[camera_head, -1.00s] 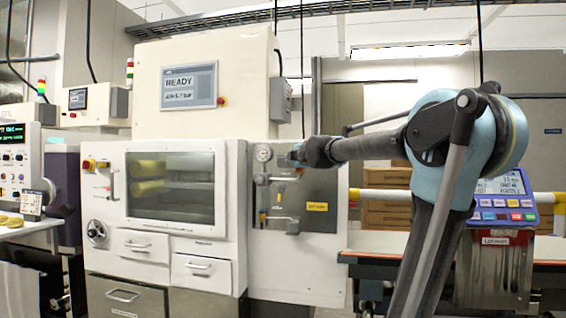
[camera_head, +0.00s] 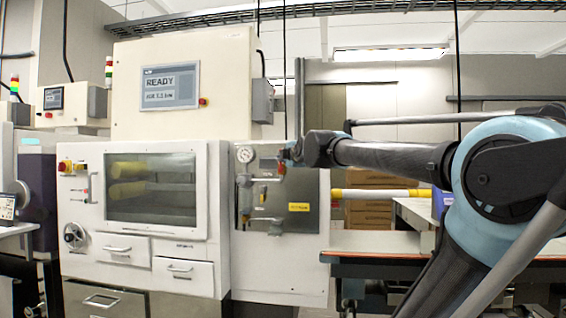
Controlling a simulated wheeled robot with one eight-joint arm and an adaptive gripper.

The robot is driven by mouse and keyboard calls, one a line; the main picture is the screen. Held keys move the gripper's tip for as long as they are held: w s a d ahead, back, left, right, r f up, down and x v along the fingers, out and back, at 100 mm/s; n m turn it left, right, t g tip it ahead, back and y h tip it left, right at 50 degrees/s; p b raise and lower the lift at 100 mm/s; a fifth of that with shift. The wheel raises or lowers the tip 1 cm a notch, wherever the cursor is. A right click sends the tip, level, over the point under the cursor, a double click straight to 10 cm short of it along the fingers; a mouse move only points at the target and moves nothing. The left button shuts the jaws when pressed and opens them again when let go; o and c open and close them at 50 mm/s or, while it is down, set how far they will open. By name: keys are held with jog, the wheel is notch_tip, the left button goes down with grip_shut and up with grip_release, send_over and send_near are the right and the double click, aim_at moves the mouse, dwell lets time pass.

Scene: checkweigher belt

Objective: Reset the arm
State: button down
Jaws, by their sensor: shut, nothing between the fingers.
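My arm enters from the lower right, with a large pale-blue joint at the right. A dark link reaches left from this joint, nearly level. My gripper (camera_head: 288,154) is at the far left end of this link, small and partly hidden, in front of the grey metal panel. It is shut and nothing shows in it. Its fingers are hard to make out, and I cannot tell whether it touches the panel fittings.
A white machine (camera_head: 216,270) with a READY screen (camera_head: 171,87) stands left of centre. The grey panel (camera_head: 305,228) carries a gauge (camera_head: 246,154) and handles.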

jog(key=shift+s, duration=0.2)
jog(key=s+d+f+m+g+h, duration=0.1)
jog(key=s+d+f+m+g, duration=0.15)
jog(key=f, duration=0.65)
jog(key=s+d+f+m+g+h, duration=0.15)
jog(key=s+f+m, duration=0.25)
jog(key=f, duration=0.5)
jog(key=s+d+f+m+g, duration=0.3)
jog(key=s+f+m, duration=0.1)
jog(key=s+f, duration=0.5)
jog(key=s+d+f+m+g+h, duration=0.1)
jog(key=s+d+f+m+g, duration=0.2)
jog(key=s+f, duration=0.6)
jog(key=s+d+f+m+g+h, duration=0.1)
jog(key=s+d+f+m+g, duration=0.3)
jog(key=f, duration=1)
jog(key=s+m, duration=0.3)
jog(key=s, duration=0.2)
jog(key=shift+f, duration=0.3)
jog(key=shift+w+f+g, duration=0.2)
jog(key=shift+w+g, duration=0.1)
jog(key=shift+w, duration=0.15)
